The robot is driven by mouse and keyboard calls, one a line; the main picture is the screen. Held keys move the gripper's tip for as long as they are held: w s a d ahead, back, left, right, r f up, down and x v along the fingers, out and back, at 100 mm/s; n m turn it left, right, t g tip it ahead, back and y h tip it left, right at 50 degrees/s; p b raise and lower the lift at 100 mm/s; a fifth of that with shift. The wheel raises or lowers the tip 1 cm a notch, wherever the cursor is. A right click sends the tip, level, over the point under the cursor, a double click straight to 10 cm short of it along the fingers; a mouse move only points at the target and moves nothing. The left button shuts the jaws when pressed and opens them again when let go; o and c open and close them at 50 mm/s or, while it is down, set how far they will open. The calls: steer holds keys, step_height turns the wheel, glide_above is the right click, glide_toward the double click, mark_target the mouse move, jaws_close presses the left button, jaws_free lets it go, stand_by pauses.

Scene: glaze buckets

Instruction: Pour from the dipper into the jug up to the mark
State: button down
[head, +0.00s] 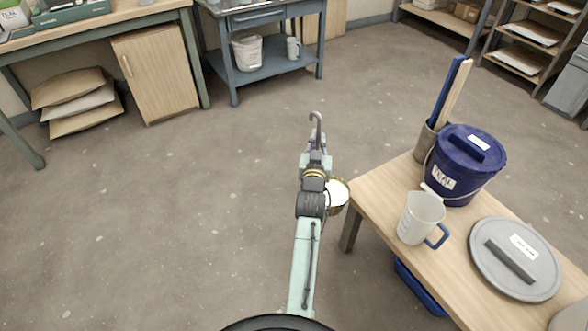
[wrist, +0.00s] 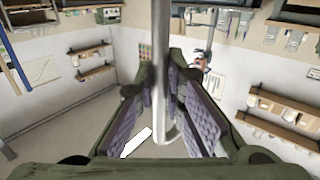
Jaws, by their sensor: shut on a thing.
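My gripper (head: 316,160) is shut on the dipper's metal handle (wrist: 161,70), which passes between the purple finger pads in the wrist view. In the head view the handle's hooked end (head: 316,120) rises beyond the gripper. The dipper's cup (head: 339,194) shows white contents and is partly hidden behind my arm. It appears just left of the table's left corner, apart from the jug. The jug (head: 417,220), pale with a blue handle, stands upright on the table to the right. I cannot make out its mark or its fill level.
The wooden table (head: 392,192) also bears a lidded blue bucket (head: 464,168), a grey lid (head: 500,280) and a pot (head: 426,145) with two sticks. A blue bin (head: 418,287) sits beneath. The floor to the left is clear. A far cart (head: 270,68) holds another bucket and jug.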

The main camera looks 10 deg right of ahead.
steer(key=s+d+r+m+g+h, duration=0.1)
steer(key=s+d+r+m+h, duration=0.2)
steer(key=d+r, duration=1)
steer(key=s+d+r+m+g+h+b, duration=0.2)
steer(key=s+d+r, duration=0.4)
steer(key=s, duration=0.3)
steer(key=shift+r+h+b, duration=0.3)
steer(key=shift+r+b, duration=0.2)
steer(key=shift+r, duration=0.1)
